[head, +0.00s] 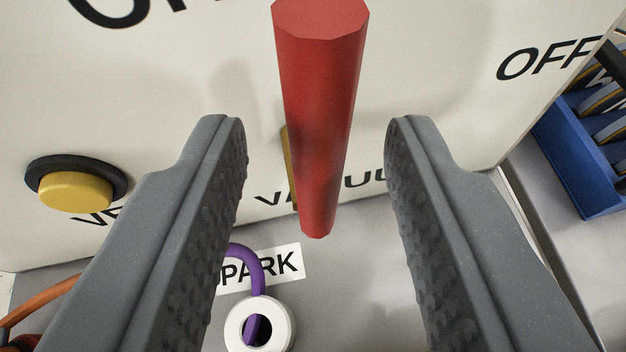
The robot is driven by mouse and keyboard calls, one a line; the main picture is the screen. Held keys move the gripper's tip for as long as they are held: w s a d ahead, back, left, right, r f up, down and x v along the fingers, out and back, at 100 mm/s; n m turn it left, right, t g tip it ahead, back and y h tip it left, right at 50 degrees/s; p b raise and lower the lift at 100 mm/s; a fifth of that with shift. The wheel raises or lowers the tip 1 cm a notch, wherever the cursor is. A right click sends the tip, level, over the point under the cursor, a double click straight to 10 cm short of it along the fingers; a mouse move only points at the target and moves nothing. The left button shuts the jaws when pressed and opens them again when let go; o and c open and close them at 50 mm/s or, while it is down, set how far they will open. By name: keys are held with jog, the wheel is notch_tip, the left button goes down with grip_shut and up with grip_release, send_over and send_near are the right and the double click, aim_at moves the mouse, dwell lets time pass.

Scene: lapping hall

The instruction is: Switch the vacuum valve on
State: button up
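A red bar-shaped handle (318,110) stands out from a white panel (420,60) in the upper middle of the head view. It hangs in front of the lettering "VACUUM", which it partly covers. A small yellow piece (288,165) shows behind it. My gripper (315,150) is open, with one grey finger on each side of the red handle. Gaps show between the handle and both fingers. "OFF" is printed on the panel at the right; other large lettering at the top left is cut off.
A yellow button (75,190) with a black collar sits on the panel at the left. Below are a "PARK" label (275,268), a purple hook or tube (247,262) and a white ring (260,325). A blue rack (580,150) stands at the right.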

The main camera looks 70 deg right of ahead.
jog(key=b+v, duration=0.2)
jog(key=v, duration=0.9)
jog(key=shift+a+b, duration=0.25)
jog(key=shift+b, duration=0.1)
